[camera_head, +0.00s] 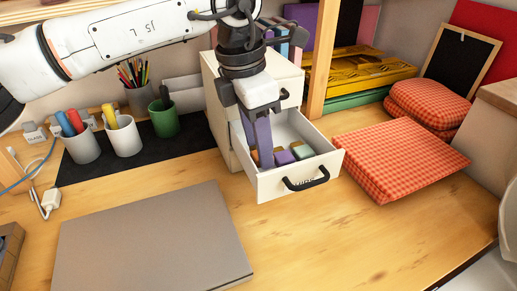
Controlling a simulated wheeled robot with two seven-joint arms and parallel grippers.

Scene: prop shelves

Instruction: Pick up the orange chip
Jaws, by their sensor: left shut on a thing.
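My left gripper (264,160) reaches straight down into an open white drawer (270,187) with a black handle. Its fingers are shut on a small orange chip (254,155), low inside the drawer. The fingers hide much of the chip and of what lies behind them. Other small blocks lie to the right of the fingers, among them a purple one (284,157) and a green one (302,151). My right gripper is not in view.
A red checked cushion-like item (400,155) lies right of the drawer. A grey flat panel (150,245) lies in front on the left. Cups with markers (80,145) stand at the left on a dark mat. A wooden post (320,60) rises behind the drawer.

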